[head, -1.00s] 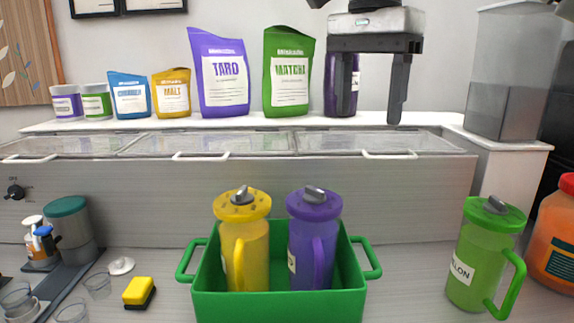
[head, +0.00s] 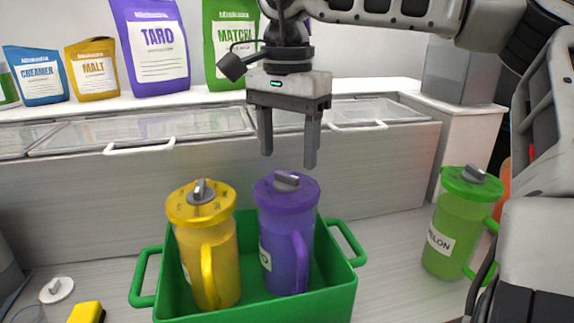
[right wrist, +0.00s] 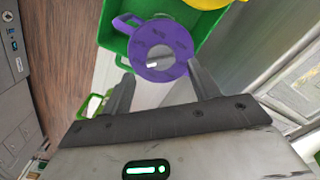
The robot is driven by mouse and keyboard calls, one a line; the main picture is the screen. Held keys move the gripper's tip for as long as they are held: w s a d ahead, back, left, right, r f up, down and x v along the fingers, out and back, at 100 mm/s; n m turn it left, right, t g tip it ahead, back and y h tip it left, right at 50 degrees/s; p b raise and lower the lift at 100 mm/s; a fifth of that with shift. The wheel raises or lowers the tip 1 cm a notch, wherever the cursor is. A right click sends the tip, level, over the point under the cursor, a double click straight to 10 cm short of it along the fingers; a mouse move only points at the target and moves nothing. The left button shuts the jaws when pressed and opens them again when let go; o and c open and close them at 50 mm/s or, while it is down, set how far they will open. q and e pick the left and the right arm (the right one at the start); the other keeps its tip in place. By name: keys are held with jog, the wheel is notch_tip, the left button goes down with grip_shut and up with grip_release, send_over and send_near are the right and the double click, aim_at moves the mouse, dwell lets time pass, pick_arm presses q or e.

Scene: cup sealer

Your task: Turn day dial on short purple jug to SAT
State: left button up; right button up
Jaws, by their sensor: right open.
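The short purple jug (head: 278,245) stands upright in the green crate (head: 330,299), with its handle toward me. Its purple lid carries a grey dial knob (head: 286,181). The day marks on the lid are too small to read. My right gripper (head: 289,158) is open and empty, pointing down just above the knob, apart from it in the head view. In the right wrist view the purple lid (right wrist: 180,42) shows beyond the two spread fingers (right wrist: 160,72). My left gripper is not in view.
A yellow jug (head: 222,262) stands beside the purple one in the crate. A green jug (head: 446,235) stands on the counter at the right. A yellow sponge (head: 86,313) and a small white lid (head: 56,290) lie at the left.

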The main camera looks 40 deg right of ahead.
aim_at(286, 174)
notch_tip(286, 174, down, 3)
jog(key=shift+f, duration=0.45)
jog(key=c, duration=1)
jog(key=shift+w, duration=0.1)
